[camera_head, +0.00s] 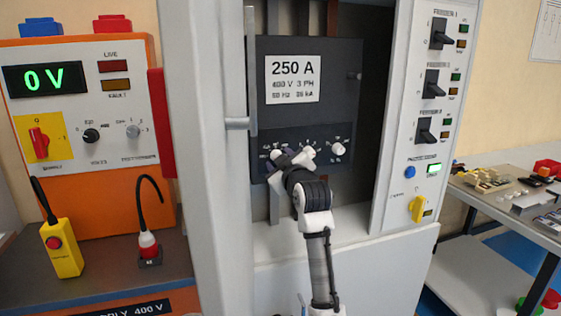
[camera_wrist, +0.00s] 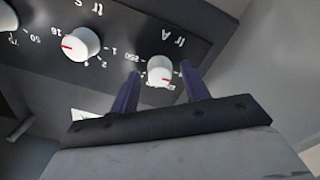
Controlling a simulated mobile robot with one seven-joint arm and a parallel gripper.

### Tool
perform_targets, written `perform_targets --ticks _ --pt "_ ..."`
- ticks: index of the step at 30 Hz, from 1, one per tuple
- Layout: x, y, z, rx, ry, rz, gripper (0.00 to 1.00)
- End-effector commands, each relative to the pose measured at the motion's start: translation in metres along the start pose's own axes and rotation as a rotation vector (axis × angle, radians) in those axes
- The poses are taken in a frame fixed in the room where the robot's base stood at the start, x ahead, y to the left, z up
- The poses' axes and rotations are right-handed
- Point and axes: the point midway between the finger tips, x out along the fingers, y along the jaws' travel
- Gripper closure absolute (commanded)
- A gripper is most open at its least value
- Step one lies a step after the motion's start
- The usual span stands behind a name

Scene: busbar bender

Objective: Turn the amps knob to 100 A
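The amps knob, a white dial marked "Ir A" (camera_wrist: 160,70), is on the dark breaker panel (camera_head: 305,95). In the wrist view it sits between the two purple fingers of my gripper (camera_wrist: 159,72), with a visible gap on each side. Its red pointer line is on the lower part of the knob, and the printing appears upside down. The number it points at is too small to read surely. In the head view my gripper (camera_head: 280,160) is at the panel's lower left and hides this knob. My gripper is open.
Another white knob marked "tr s" (camera_wrist: 80,44) is beside the amps knob. A further white knob (camera_head: 338,149) is at the panel's right. A switch column (camera_head: 425,120) stands right.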

Motion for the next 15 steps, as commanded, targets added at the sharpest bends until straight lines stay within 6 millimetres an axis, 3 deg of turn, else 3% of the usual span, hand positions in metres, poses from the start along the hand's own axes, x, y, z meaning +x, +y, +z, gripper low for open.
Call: perform_targets --ticks 10,15 --pt "-0.003 0.000 0.000 0.001 0.002 0.002 0.51" --pt "-0.023 0.000 0.002 0.000 0.002 0.003 0.51"
